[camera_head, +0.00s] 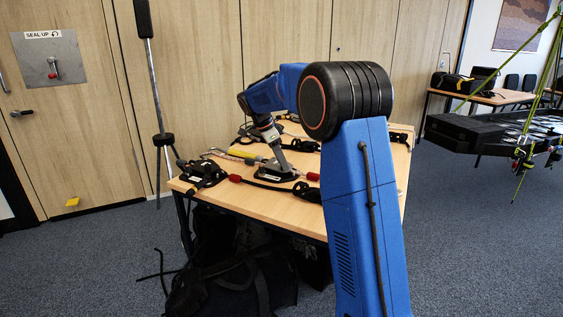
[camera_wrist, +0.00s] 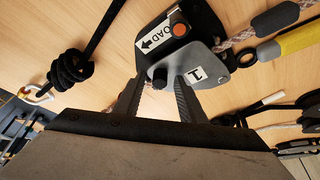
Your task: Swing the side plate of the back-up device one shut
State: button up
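Back-up device one (camera_wrist: 195,50) is in the upper middle of the wrist view, a dark body with a white LOAD arrow label, an orange button and a plate marked 1. A rope and a grey-and-yellow sleeve lead off to its right. In the head view the device (camera_head: 277,173) lies on the table under my gripper (camera_head: 272,143). In the wrist view my gripper (camera_wrist: 159,84) has its two fingers apart, pointing at the device's near end. I cannot tell how far the side plate is swung.
The wooden table (camera_head: 255,205) holds other black devices, including one at the left (camera_head: 203,173), and ropes. A knotted black rope (camera_wrist: 70,68) lies left of device one. Bags (camera_head: 235,275) sit under the table. A stand (camera_head: 160,120) rises behind its left side.

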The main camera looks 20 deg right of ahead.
jog(key=s+v, duration=0.1)
jog(key=v, duration=1.6)
jog(key=shift+w, duration=0.5)
jog(key=shift+a+r, duration=0.1)
jog(key=shift+r, duration=0.05)
jog(key=s+a+f+n+t+y, duration=0.1)
jog(key=s+n, duration=0.4)
jog(key=s, duration=0.8)
jog(key=s+a+f+n+t+y, duration=0.15)
jog(key=s+n, duration=0.45)
jog(key=s, duration=0.7)
jog(key=s+a+f+n+t+y, duration=0.1)
jog(key=s+f+n, duration=0.3)
jog(key=s+f, duration=0.4)
jog(key=s+a+f+n+t+y, duration=0.1)
jog(key=s+f+n, duration=0.3)
jog(key=s+f, duration=0.5)
jog(key=s+t, duration=0.1)
jog(key=s, duration=0.4)
jog(key=shift+a+f+n, duration=0.2)
jog(key=shift+f+n, duration=0.1)
